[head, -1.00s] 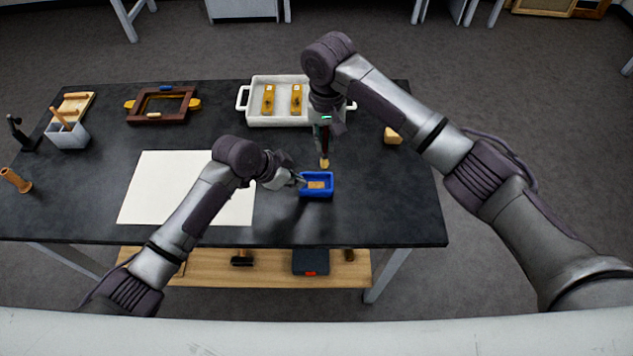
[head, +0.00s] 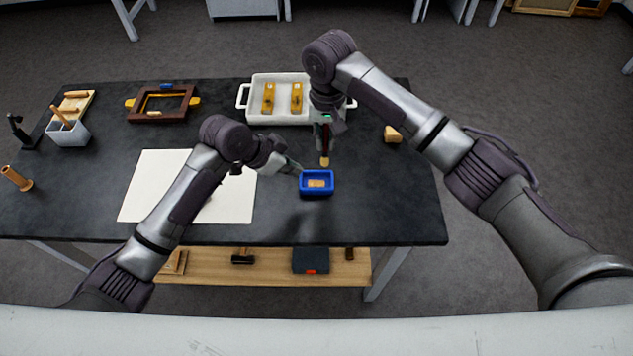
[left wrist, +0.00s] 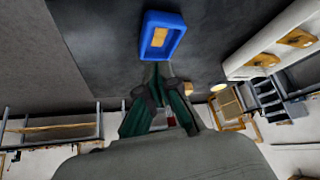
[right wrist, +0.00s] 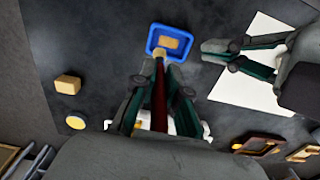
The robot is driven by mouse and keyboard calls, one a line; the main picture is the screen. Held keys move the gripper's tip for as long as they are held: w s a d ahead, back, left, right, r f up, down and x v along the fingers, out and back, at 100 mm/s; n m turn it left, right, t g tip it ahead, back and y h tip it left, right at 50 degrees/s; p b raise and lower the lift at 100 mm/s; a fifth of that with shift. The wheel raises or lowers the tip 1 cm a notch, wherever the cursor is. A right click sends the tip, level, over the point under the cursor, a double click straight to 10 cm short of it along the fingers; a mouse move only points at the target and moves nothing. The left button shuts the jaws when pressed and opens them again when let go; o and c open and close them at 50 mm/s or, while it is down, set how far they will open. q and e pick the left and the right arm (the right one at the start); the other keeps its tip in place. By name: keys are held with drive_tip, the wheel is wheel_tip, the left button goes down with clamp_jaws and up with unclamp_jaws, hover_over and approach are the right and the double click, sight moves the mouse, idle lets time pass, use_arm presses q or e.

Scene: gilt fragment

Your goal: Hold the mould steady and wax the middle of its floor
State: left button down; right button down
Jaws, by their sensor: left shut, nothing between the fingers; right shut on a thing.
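The blue mould (head: 317,194) lies on the dark table right of the white sheet, with a tan patch on the middle of its floor. It also shows in the left wrist view (left wrist: 178,22) and the right wrist view (right wrist: 153,39). My left gripper (head: 298,168) is shut and empty, just off the mould's upper left corner; I cannot tell whether it touches. My right gripper (head: 325,128) is shut on a dark red-handled brush (right wrist: 159,95), which points down with its pale tip (head: 325,161) near the mould's far side, seemingly above it.
A white tray (head: 243,100) with two yellow pieces stands behind. A tan block (head: 392,134) lies to the right. The white sheet (head: 150,190), a brown frame (head: 135,105) and a grey holder (head: 68,136) are to the left.

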use_arm(q)
drive_tip(key=v, duration=1)
drive_tip(key=shift+a, duration=0.2)
drive_tip(key=shift+s+r, duration=0.1)
